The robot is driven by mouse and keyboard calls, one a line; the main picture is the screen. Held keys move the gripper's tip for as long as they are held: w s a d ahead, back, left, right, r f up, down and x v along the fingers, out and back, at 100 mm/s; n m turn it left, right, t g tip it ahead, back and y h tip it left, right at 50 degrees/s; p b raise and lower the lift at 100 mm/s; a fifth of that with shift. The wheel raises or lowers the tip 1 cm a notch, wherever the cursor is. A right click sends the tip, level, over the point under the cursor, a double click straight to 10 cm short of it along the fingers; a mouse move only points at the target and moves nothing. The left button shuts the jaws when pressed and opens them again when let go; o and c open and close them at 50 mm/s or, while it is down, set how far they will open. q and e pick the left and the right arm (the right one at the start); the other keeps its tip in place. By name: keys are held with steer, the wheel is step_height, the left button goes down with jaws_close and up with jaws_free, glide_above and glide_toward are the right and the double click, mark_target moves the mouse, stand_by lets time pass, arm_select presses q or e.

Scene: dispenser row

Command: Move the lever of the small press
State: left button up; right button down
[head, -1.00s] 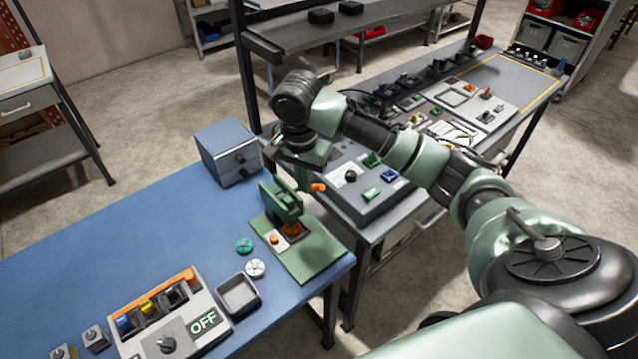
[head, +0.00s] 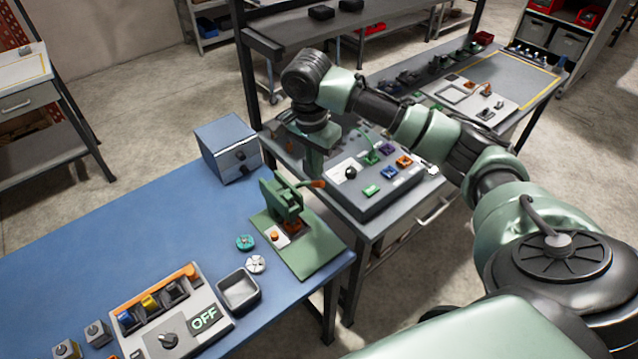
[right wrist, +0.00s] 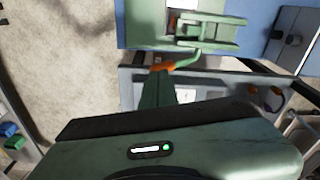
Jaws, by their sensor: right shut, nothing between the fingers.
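The small green press (head: 282,202) stands on its green base plate (head: 318,254) at the right end of the blue table. Its lever, with an orange grip (head: 316,184), sticks out to the right of the frame. My right gripper (head: 314,172) is shut and empty, pointing down just above the orange grip. In the right wrist view, the fingers (right wrist: 157,88) end right beside the orange grip (right wrist: 163,67); I cannot tell whether they touch it. The press frame (right wrist: 210,32) shows beyond. My left gripper is not in view.
A blue-grey drawer box (head: 228,150) stands behind the press. A metal tray (head: 239,289), two small round discs and a switch panel (head: 187,318) lie left of it. A grey button console (head: 375,185) is on the adjoining bench. The blue table's middle is clear.

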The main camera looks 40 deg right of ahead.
mark_target(317, 184)
steer(key=f, duration=0.3)
steer(key=shift+w+d, duration=0.1)
steer(key=shift+d, duration=0.1)
steer(key=shift+f, duration=2.25)
steer(key=a, duration=0.2)
steer(key=s+a+r, duration=0.1)
steer(key=shift+r, duration=0.1)
